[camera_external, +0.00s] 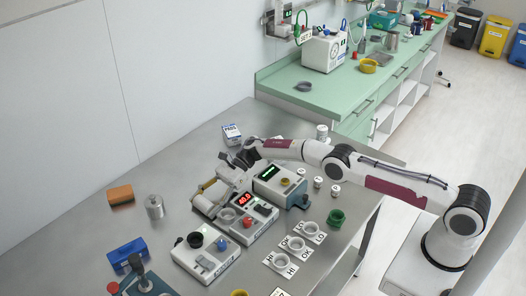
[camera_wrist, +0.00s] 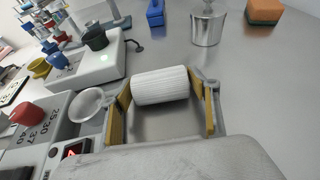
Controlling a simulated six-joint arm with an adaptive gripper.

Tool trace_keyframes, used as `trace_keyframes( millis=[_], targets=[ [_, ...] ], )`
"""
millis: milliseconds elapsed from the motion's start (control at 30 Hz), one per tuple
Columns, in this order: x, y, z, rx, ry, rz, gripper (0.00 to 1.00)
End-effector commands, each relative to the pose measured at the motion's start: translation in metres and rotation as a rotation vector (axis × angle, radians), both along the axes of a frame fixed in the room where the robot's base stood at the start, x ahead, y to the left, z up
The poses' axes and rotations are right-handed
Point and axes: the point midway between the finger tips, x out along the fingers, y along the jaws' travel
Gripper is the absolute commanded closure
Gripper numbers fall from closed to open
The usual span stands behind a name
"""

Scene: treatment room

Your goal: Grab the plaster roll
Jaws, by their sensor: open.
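The plaster roll is a white, ribbed cylinder (camera_wrist: 160,85) lying on its side in the wrist view. My gripper (camera_wrist: 165,98) is open, with its yellow-padded fingers on the left and right of the roll. The roll sits between or just past the fingertips; contact cannot be told. In the external view, my gripper (camera_external: 213,189) reaches low over the steel table beside the device with a red display (camera_external: 244,199). The roll is hard to make out there.
Devices stand close by, one with a black cup (camera_external: 195,240). A metal canister (camera_external: 154,207), an orange-brown block (camera_external: 120,194) and a blue box (camera_external: 127,254) lie to the left. A small labelled box (camera_external: 231,134) stands behind. Bare table lies between them.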

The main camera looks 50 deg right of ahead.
Motion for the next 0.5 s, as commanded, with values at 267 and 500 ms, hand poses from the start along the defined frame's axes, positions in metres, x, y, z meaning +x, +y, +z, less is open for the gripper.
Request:
trace_keyframes(
  millis=[267, 500],
  targets=[
    [0.0000, -0.0001, 0.0000, 0.000, 0.000, 0.000, 0.40],
    [-0.0001, -0.0001, 0.0000, 0.000, 0.000, 0.000, 0.72]
  ],
)
